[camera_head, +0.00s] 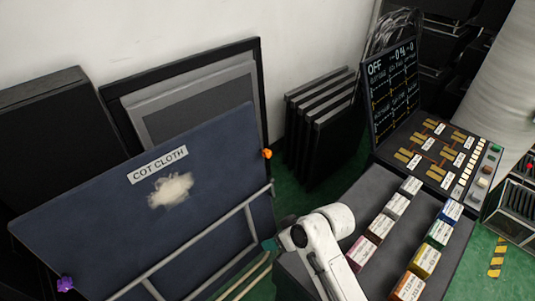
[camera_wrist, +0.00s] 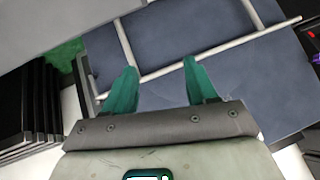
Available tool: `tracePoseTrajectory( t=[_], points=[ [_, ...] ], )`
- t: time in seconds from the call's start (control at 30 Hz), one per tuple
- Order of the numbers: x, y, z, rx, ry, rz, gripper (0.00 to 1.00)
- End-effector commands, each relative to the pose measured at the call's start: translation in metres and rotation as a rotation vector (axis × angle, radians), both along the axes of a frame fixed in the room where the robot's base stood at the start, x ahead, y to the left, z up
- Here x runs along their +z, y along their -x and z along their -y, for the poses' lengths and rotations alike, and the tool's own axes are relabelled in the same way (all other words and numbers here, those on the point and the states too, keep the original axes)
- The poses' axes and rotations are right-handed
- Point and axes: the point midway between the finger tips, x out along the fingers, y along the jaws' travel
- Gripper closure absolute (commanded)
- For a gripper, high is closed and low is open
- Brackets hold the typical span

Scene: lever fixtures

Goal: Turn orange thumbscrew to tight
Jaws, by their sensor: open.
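The orange thumbscrew (camera_head: 267,154) sits on the right edge of the dark blue "COT CLOTH" panel (camera_head: 100,215), near its upper right side. A purple thumbscrew (camera_head: 65,284) is at the panel's lower left corner. My gripper (camera_wrist: 160,78) has two green fingers spread apart with nothing between them. In the wrist view it faces the blue panel and its pale tube frame (camera_wrist: 215,48). In the head view my white arm is below and right of the orange thumbscrew, apart from it. The orange thumbscrew does not show in the wrist view.
A bench (camera_head: 352,200) with several labelled coloured blocks stands at the right, with a control console (camera_head: 430,150) behind. Several black panels (camera_head: 318,125) lean on the wall behind the thumbscrew. Green floor (camera_head: 290,200) shows between the panel and the bench.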

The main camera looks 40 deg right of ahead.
Motion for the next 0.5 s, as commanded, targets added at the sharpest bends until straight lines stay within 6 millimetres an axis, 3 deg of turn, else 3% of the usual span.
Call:
tracePoseTrajectory(
  t=[0.17, 0.3, 0.4, 0.5],
  points=[
    [0.010, -0.069, 0.050, -0.055, -0.040, 0.200, 0.43],
    [0.033, -0.120, 0.117, -0.130, -0.049, 0.394, 0.43],
    [0.049, -0.139, 0.161, -0.181, -0.042, 0.496, 0.43],
    [0.061, -0.148, 0.188, -0.213, -0.034, 0.556, 0.43]
  ],
)
